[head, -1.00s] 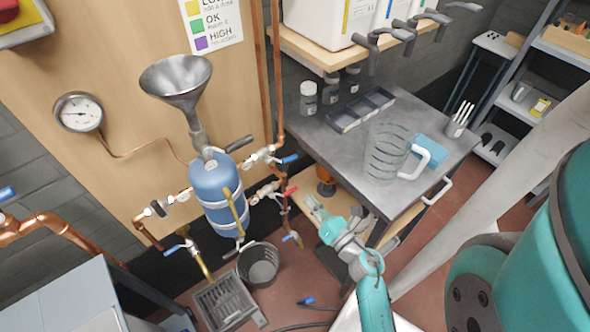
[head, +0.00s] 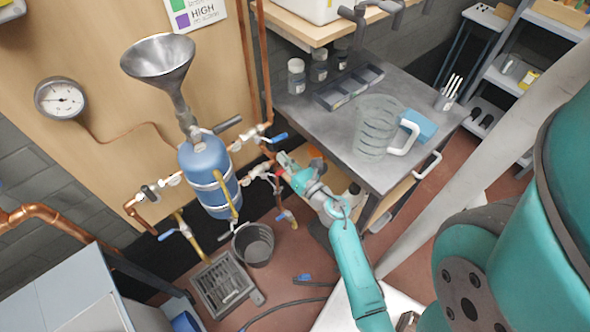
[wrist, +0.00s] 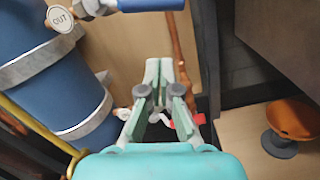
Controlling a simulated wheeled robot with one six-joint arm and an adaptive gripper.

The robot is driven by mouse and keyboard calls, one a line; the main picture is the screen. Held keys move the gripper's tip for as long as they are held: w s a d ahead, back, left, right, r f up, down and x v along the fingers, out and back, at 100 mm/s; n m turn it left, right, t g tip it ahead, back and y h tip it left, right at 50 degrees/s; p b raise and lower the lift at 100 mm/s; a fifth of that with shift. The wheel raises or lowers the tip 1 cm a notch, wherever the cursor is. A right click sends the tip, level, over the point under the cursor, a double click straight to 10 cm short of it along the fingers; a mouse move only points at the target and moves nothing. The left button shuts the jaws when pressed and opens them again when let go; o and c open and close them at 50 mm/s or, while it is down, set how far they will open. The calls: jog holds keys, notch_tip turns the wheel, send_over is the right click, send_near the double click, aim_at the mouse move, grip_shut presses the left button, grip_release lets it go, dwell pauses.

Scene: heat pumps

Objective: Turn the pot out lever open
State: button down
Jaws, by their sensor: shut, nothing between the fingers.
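The blue pot (head: 208,175) with a steel funnel on top is fixed to the wooden panel. In the wrist view an OUT tag (wrist: 60,18) hangs at a valve beside the pot (wrist: 50,85). That valve's blue lever (wrist: 150,4) runs sideways along the top edge, partly cut off. In the head view the blue lever (head: 278,138) sits on the valve right of the pot. My gripper (head: 284,160) is just below and right of this lever, apart from it. In the wrist view my gripper (wrist: 158,72) has its fingertips together, empty, below the lever.
A red-handled valve (head: 279,184) sits on the lower pipe close to my gripper. A bucket (head: 253,245) is on the floor below. An orange stool-like object (wrist: 292,118) shows at right.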

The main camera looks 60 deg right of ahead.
jog(key=shift+w+d+r, duration=0.1)
jog(key=shift+d+r, duration=0.2)
jog(key=shift+r, duration=0.65)
jog(key=shift+w+d+r, duration=0.1)
jog(key=shift+d+r, duration=0.15)
jog(key=shift+r, duration=0.7)
jog(key=shift+r, duration=0.1)
jog(key=r+n, duration=0.1)
jog(key=d+n, duration=0.1)
jog(key=n, duration=0.1)
jog(key=shift+s+r, duration=0.15)
jog(key=shift+r, duration=0.2)
